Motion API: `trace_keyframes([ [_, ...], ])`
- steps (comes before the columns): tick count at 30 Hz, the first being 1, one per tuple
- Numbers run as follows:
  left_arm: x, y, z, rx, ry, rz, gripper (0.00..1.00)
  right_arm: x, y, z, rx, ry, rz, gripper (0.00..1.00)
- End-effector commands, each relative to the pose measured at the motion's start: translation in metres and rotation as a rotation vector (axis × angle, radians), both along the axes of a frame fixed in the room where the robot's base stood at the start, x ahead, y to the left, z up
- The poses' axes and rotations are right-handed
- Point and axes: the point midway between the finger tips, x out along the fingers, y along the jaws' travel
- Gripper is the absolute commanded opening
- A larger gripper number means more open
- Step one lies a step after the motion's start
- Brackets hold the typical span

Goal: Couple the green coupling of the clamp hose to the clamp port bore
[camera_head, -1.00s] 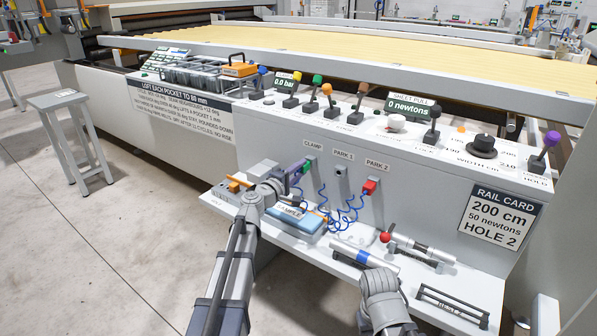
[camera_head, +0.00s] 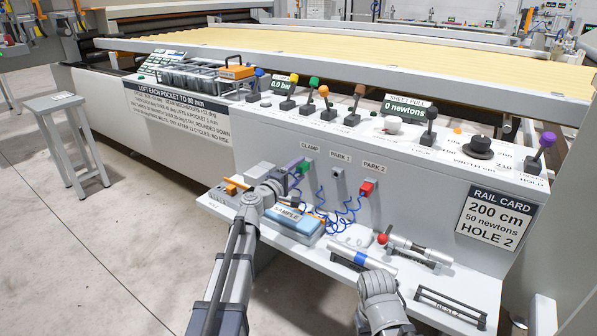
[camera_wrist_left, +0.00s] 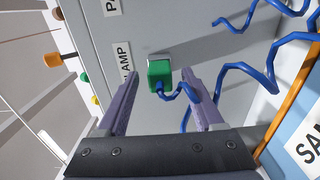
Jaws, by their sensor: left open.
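The green coupling (camera_head: 303,167) of the clamp hose sits at the panel under the CLAMP label. In the left wrist view the green coupling (camera_wrist_left: 160,74) is up against a pale metal collar on the panel, which covers the bore; how deep it sits I cannot tell. The blue clamp hose (camera_wrist_left: 178,92) curls away from it. My left gripper (camera_head: 293,168) is open just in front of the coupling. Its purple fingers (camera_wrist_left: 161,78) stand apart on either side with visible gaps. Of my right arm only a grey link shows at the bottom.
A red coupling (camera_head: 367,187) sits under PARK 2, and the PARK 1 port (camera_head: 338,173) is empty. Coiled blue hoses hang close to the gripper. Levers line the panel top.

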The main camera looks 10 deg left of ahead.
Motion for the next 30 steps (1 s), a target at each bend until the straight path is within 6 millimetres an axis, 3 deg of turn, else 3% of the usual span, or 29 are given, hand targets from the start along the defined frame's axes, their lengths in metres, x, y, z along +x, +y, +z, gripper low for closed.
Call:
trace_keyframes([
  [5, -0.013, 0.005, 0.000, 0.000, 0.000, 0.002, 0.69, 0.000, 0.000, 0.000, 0.000, 0.000, 0.000, 0.00],
  [18, -0.072, 0.026, 0.000, 0.000, 0.000, 0.002, 0.69, 0.000, 0.000, 0.000, 0.000, 0.000, 0.000, 0.00],
  [30, -0.072, 0.026, 0.000, 0.000, 0.000, 0.000, 0.69, 0.000, 0.000, 0.000, 0.000, 0.000, 0.000, 0.00],
])
